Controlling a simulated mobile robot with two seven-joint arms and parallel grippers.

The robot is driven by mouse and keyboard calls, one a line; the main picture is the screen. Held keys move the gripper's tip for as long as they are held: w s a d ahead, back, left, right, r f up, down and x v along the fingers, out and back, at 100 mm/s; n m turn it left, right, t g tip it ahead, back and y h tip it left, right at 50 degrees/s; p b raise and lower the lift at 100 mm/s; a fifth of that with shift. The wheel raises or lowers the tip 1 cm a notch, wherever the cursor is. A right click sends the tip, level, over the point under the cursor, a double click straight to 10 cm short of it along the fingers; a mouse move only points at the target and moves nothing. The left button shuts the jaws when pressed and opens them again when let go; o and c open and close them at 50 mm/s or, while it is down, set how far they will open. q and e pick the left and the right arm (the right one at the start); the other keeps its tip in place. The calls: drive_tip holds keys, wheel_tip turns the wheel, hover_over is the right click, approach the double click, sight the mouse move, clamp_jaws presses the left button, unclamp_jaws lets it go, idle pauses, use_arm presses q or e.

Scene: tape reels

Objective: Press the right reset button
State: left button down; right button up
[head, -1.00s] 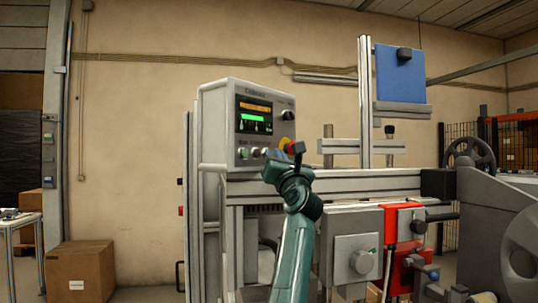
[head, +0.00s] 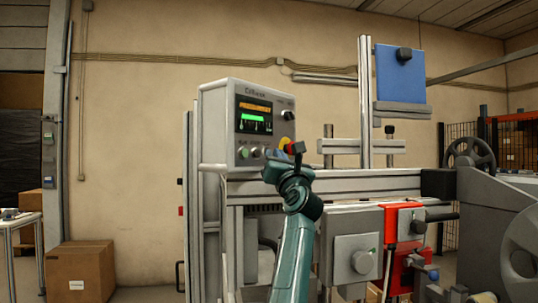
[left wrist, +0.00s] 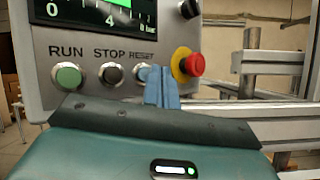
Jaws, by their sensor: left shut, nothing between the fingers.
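The control panel (head: 250,95) stands left of the machine. In the left wrist view its front carries a green RUN button (left wrist: 67,76), a dark STOP button (left wrist: 111,74) and a RESET button (left wrist: 142,73) at the right of that row. My left gripper (left wrist: 162,75) is shut and empty. Its blue fingertips are right in front of the RESET button and hide its right part. I cannot tell whether they touch it. In the head view my left gripper (head: 274,163) is at the panel's lower right corner. My right gripper is not in view.
A red emergency stop button (left wrist: 192,65) on a yellow base is close to the right of my fingertips. A black knob (left wrist: 190,8) is above it. The machine's metal frame (head: 370,183) extends to the right. A cardboard box (head: 80,272) lies on the floor at left.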

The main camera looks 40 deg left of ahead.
use_arm(q)
drive_tip(key=shift+a, duration=0.1)
drive_tip(key=shift+a+p, duration=0.3)
drive_tip(key=shift+a, duration=0.05)
drive_tip(key=shift+a, duration=0.2)
idle(0.4)
drive_tip(key=shift+a, duration=0.2)
idle(0.5)
drive_tip(key=shift+d, duration=0.75)
